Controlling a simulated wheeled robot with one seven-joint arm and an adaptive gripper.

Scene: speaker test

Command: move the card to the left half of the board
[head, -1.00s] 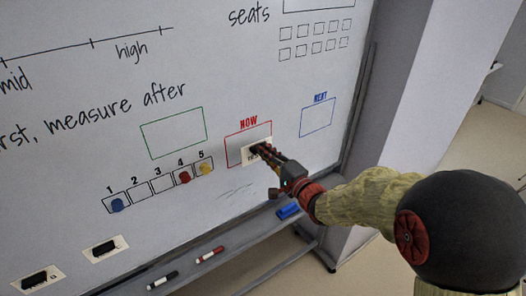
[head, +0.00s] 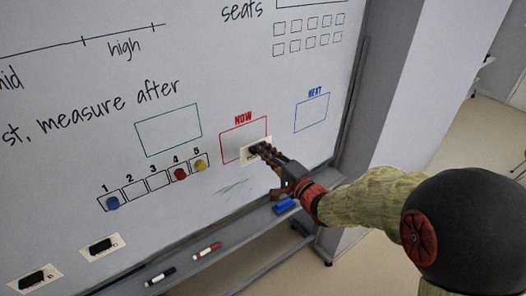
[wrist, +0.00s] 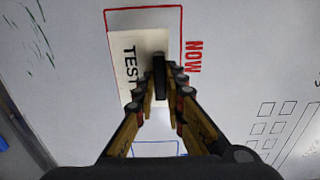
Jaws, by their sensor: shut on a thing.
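The white card (head: 248,157) is on or close against the board at the lower right of the red NOW box (head: 222,149); whether it touches cannot be told. In the wrist view the card (wrist: 124,42) reads "TEST" and has a black grip piece (wrist: 159,62). My gripper (head: 263,150) is shut on this piece; its fingers (wrist: 160,84) hide part of the card. The whiteboard (head: 200,60) fills the left and middle of the head view.
Two other cards with black pieces, one (head: 86,252) above the other (head: 19,286), sit at the lower left. Coloured magnets (head: 180,174) sit in a numbered row. Markers (head: 207,249) and a blue eraser (head: 285,205) are along the tray. The green box (head: 150,138) is empty.

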